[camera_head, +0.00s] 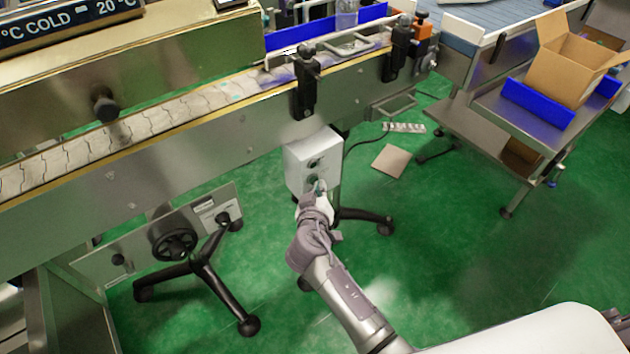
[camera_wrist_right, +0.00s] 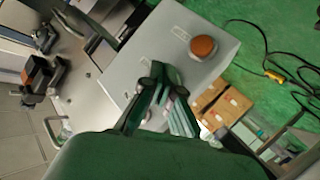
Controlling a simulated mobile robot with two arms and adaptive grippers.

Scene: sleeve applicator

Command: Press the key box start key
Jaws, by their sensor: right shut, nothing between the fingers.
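The white key box (camera_head: 310,158) is mounted beside the conveyor's side, near the middle of the head view. Small dark controls show on its front face, too small to tell apart. My right gripper (camera_head: 318,188) is at the lower part of this face, its fingers shut and empty. In the right wrist view the shut fingertips (camera_wrist_right: 160,82) are over the box's grey face (camera_wrist_right: 200,20), partly hiding it. A round orange-red button (camera_wrist_right: 203,47) shows to the right of the fingertips, apart from them. I cannot tell whether the fingertips touch a key. My left gripper is not in view.
The conveyor (camera_head: 150,150) runs along the box's far side. A black-footed stand (camera_head: 205,265) with a handwheel (camera_head: 175,244) is at left. A steel table with an open carton (camera_head: 570,60) is at right. Green floor (camera_head: 450,230) is clear right of my arm.

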